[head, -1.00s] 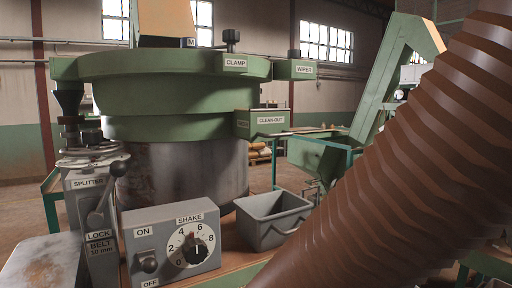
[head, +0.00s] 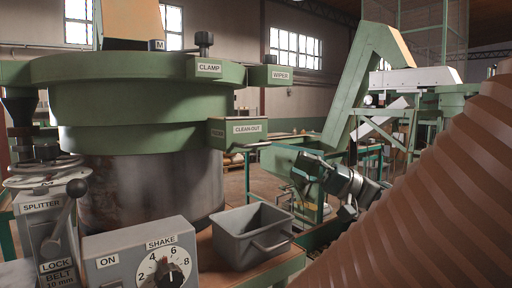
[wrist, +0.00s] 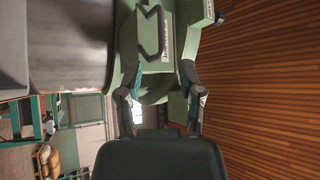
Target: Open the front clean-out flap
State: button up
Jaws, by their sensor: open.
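The green clean-out housing (head: 238,130), labelled CLEAN-OUT, sticks out from the right side of the round green sieve. A thin bar handle (head: 258,145) shows at its lower right edge. In the wrist view the housing (wrist: 165,60) lies straight ahead, with a dark bent handle (wrist: 162,35) on it. I see no opening in the flap. My gripper (head: 312,172) is to the right of the housing and a little lower, apart from it. In the wrist view its two fingers (wrist: 158,82) are spread with nothing between them.
A grey bin (head: 250,236) stands on the bench below the housing. The SHAKE control box (head: 140,262) and splitter lever (head: 62,215) are at the front left. A green conveyor (head: 350,95) rises behind. A brown ribbed sleeve (head: 430,200) covers the lower right.

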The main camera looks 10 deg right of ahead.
aim_at(256, 146)
jog(key=x, duration=1.1)
jog(key=shift+s+d, duration=0.1)
grip_shut()
